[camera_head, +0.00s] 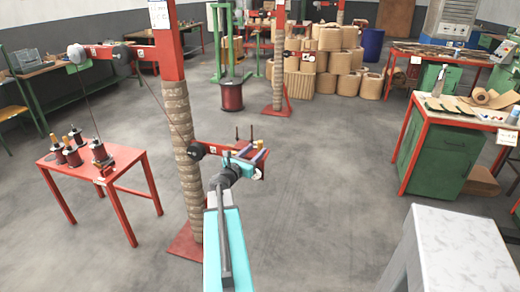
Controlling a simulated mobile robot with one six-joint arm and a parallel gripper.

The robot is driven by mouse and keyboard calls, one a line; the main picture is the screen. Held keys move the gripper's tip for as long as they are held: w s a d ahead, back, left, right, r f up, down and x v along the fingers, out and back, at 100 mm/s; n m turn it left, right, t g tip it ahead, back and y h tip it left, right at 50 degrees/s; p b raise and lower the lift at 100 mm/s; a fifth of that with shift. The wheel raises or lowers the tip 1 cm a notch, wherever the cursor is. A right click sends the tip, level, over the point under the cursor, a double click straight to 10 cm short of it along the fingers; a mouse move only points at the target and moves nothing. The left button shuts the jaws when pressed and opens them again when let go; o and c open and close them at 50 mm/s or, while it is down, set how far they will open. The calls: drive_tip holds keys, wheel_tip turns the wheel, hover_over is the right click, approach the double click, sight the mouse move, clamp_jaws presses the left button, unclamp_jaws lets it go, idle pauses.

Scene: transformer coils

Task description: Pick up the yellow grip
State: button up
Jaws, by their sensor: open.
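My teal arm (227,245) reaches away from the bottom of the picture, up to a small bracket on the red column. My gripper (247,163) is at its far end, small and partly mixed up with the bracket's parts. The red bracket (219,149) carries a dark round wheel and thin upright pins. Small yellow tips (76,132) stand among dark spools on the red table at left, apart from my gripper. I cannot tell whether one of them is the grip.
The red column (184,145), wrapped in tan cord, stands close left of my arm. The low red table (121,162) is at left. A green cabinet bench (437,157) and a pale grey tabletop (464,250) are at right. The floor (320,190) between is clear.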

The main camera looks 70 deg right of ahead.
sight(259, 148)
drive_tip(key=shift+s+d+p, duration=0.2)
drive_tip(key=shift+d+p, duration=0.25)
drive_tip(key=shift+d, duration=0.8)
drive_tip(key=shift+s+d+p, duration=0.15)
drive_tip(key=shift+d+p, duration=0.25)
drive_tip(key=shift+d, duration=0.85)
drive_tip(key=shift+c, duration=0.3)
clamp_jaws()
